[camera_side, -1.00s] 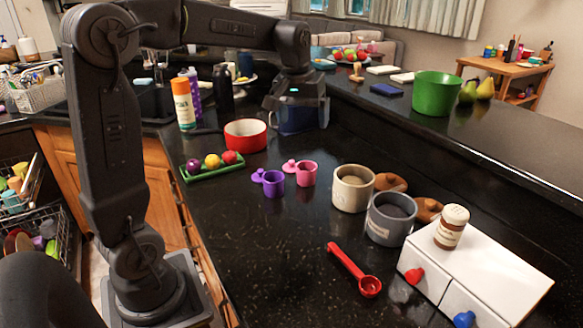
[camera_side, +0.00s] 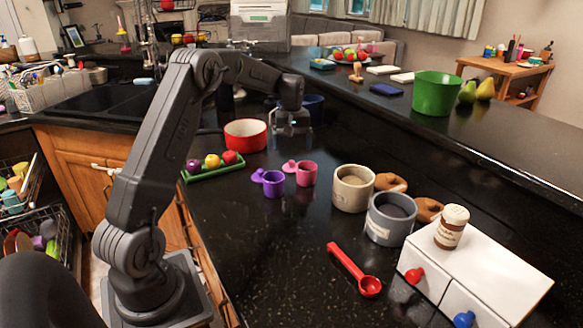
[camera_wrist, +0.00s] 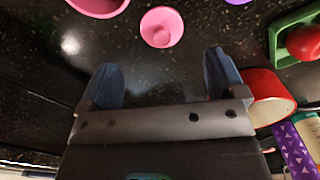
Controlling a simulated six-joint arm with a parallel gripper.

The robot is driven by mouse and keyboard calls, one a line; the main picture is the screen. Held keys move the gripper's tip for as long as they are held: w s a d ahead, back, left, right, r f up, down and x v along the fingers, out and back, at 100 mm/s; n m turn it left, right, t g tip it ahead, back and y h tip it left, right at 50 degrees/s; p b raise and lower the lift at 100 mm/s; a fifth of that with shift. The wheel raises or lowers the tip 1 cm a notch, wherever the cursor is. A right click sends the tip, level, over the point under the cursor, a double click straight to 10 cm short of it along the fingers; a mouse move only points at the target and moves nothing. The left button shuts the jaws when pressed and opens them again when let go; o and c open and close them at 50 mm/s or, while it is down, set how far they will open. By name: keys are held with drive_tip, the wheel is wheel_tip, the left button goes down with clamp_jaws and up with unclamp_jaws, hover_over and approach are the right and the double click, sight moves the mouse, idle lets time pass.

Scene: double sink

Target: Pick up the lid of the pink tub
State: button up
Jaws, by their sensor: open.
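The pink lid (camera_side: 290,166), a small disc with a knob, lies on the dark counter just left of the pink tub (camera_side: 306,174) in the side view. In the wrist view the lid (camera_wrist: 161,27) is at top centre, apart from the tub (camera_wrist: 97,5), which is cut off at the top left. My gripper (camera_side: 291,130) is above the counter, behind the lid and tub in the side view. In the wrist view its two blue-grey fingers (camera_wrist: 162,78) are spread wide with nothing between them, and the lid lies beyond their tips.
A purple tub (camera_side: 273,185) and its purple lid (camera_side: 258,175) sit left of the pink ones. A red pot (camera_side: 246,135) and green tray (camera_side: 212,170) with fruit are further left. Beige (camera_side: 352,189) and grey (camera_side: 390,220) canisters stand right. Counter in front is mostly clear.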

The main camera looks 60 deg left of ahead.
sight(292, 161)
drive_tip(key=shift+s+f, duration=0.1)
drive_tip(key=shift+f, duration=3.2)
drive_tip(key=shift+c, duration=0.5)
drive_tip(key=c, duration=0.9)
